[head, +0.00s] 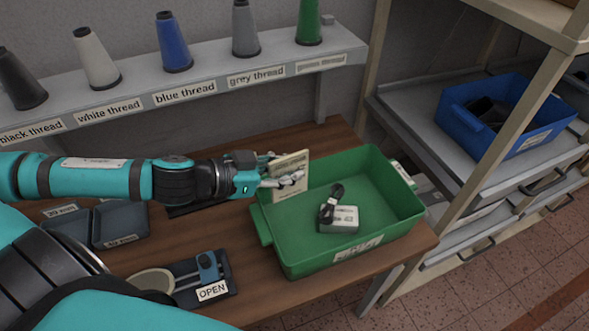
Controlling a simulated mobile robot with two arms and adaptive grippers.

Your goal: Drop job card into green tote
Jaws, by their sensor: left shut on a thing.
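The green tote (411,213) stands on the wooden bench, with a label on its front wall. My left gripper (294,180) is shut on the job card (290,168), a cream card with print on it. It holds the card tilted upright at the left part of the tote, over its left rim in this view. I cannot tell whether the card's lower edge is below the rim. A light grey boxy thing (343,220) with a dark cord lies inside the tote. My right gripper is not in view.
A shelf (215,80) with several thread cones runs behind the bench. Dark trays (120,222) and a fixture labelled OPEN (207,278) are on the bench at left. A blue tote (540,145) sits on the rack at right.

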